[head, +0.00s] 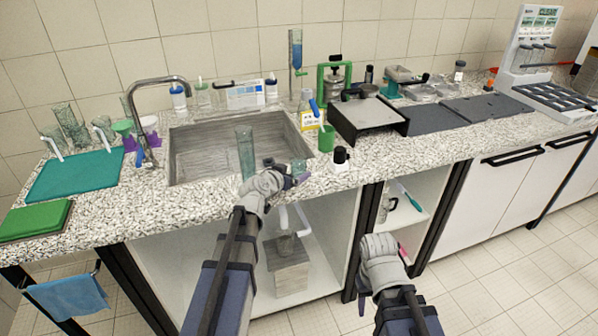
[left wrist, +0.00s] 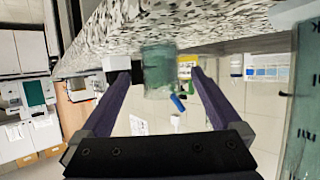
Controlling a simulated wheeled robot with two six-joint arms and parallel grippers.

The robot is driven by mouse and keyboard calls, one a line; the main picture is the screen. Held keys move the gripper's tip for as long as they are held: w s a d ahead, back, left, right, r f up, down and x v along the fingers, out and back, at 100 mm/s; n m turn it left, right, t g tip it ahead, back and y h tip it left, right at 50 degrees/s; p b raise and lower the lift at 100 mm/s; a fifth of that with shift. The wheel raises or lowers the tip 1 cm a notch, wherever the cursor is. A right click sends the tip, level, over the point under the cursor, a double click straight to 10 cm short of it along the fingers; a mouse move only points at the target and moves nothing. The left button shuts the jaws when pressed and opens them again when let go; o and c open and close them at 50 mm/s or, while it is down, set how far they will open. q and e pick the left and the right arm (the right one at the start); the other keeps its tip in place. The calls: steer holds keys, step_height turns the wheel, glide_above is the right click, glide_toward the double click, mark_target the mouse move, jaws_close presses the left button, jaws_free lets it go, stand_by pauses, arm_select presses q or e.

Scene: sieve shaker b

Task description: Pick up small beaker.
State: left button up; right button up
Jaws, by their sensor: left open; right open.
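The small beaker (head: 298,167) is clear greenish glass and stands on the counter at the front edge of the sink. In the left wrist view the small beaker (left wrist: 158,72) shows between the two finger tips, with a gap on each side. My left gripper (head: 290,180) is open at the beaker; its wrist hides part of the fingers in the head view. My right gripper (head: 363,287) is open and empty, low in front of the cabinet, away from the counter top.
A tall glass cylinder (head: 245,150) stands close to the left of my left gripper and also shows in the left wrist view (left wrist: 304,115). A black-capped bottle (head: 341,158) and a green cup (head: 326,138) stand to the right. The sink (head: 190,150) lies behind.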

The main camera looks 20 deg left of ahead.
mark_target(295, 170)
arm_select(q)
steer(key=b+x, duration=0.1)
steer(key=x, duration=0.1)
steer(key=b+x, duration=0.1)
steer(key=x, duration=0.1)
steer(key=shift+a+f, duration=0.1)
steer(key=shift+f, duration=0.25)
steer(key=shift+w+f, duration=0.1)
steer(key=shift+w, duration=0.4)
steer(key=shift+s, duration=0.1)
jaws_close()
steer(key=shift+r, duration=0.4)
step_height(295, 170, up, 9)
steer(key=p, duration=0.9)
steer(key=shift+p, duration=0.4)
steer(key=shift+r, duration=0.2)
